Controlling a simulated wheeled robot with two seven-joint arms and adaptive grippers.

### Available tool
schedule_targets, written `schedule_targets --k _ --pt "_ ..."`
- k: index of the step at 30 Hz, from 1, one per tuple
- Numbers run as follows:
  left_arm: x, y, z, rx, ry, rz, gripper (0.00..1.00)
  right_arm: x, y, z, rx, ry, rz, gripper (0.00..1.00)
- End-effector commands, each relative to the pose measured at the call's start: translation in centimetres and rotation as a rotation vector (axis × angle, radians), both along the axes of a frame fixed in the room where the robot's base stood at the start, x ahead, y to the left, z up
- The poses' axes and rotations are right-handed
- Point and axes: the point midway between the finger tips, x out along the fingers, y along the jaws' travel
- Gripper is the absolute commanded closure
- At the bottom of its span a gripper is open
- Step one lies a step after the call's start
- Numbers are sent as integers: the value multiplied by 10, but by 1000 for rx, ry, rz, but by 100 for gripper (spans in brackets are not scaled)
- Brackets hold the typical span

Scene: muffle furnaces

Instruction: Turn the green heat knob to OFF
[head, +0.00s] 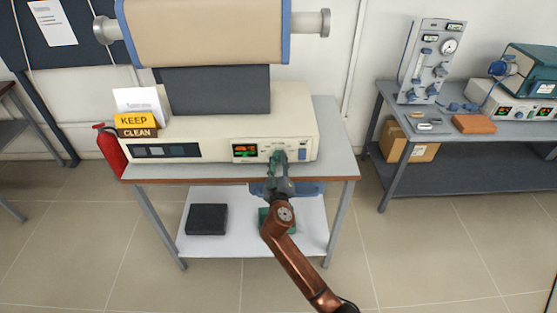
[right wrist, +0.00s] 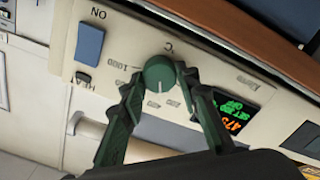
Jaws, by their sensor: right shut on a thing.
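The green heat knob (right wrist: 159,73) is on the cream front panel of the furnace (right wrist: 120,50), which appears turned over in the right wrist view. Its white mark points down in that picture. My right gripper (right wrist: 161,78) has one dark green finger on each side of the knob and is shut on it. In the head view my right gripper (head: 279,157) reaches the right part of the furnace front (head: 215,150) and hides the knob. My left gripper is not in view.
A lit display (head: 245,150) and a blue switch (head: 303,155) flank the gripper. The furnace stands on a grey table (head: 340,165) with a dark block (head: 206,219) on its lower shelf. A red extinguisher (head: 111,149) is at the left. A second bench (head: 380,185) stands right.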

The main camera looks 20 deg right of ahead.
Motion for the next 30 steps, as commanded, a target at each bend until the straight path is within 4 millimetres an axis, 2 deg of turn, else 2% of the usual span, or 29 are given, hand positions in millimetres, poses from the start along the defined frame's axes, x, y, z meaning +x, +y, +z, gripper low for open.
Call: schedule_targets --k 18,30 --pt "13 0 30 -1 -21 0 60 0 1 1 -546 157 2 95" --pt "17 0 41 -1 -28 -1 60 0 2 -1 -757 218 2 95"
